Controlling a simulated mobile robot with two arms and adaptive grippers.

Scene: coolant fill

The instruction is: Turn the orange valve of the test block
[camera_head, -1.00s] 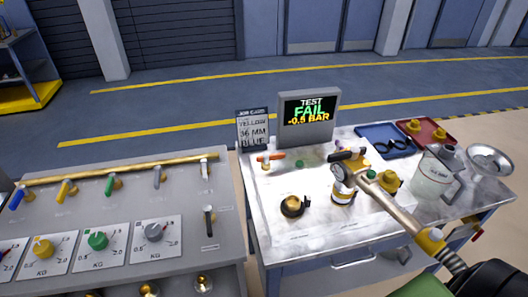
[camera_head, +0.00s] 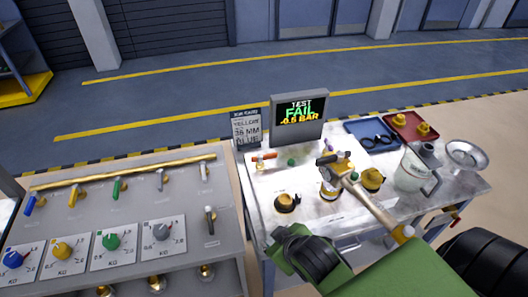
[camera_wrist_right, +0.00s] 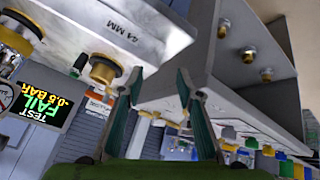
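The orange valve (camera_head: 265,156) is a small lever on the left back of the white test block (camera_head: 310,222), in front of the display, lying roughly level in the head view. The display (camera_head: 299,115) reads TEST FAIL -0.5 BAR; it also shows in the right wrist view (camera_wrist_right: 38,103). My right gripper (camera_head: 275,245) reaches in low over the front edge of the block, well short of the valve. In the right wrist view its two fingers (camera_wrist_right: 159,76) stand apart with nothing between them. My left gripper is not in view.
A blue tray (camera_head: 378,135), red tray (camera_head: 408,125), clear jug (camera_head: 415,170) and metal bowl (camera_head: 466,154) are at right. A grey valve panel (camera_head: 130,205) stands at left.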

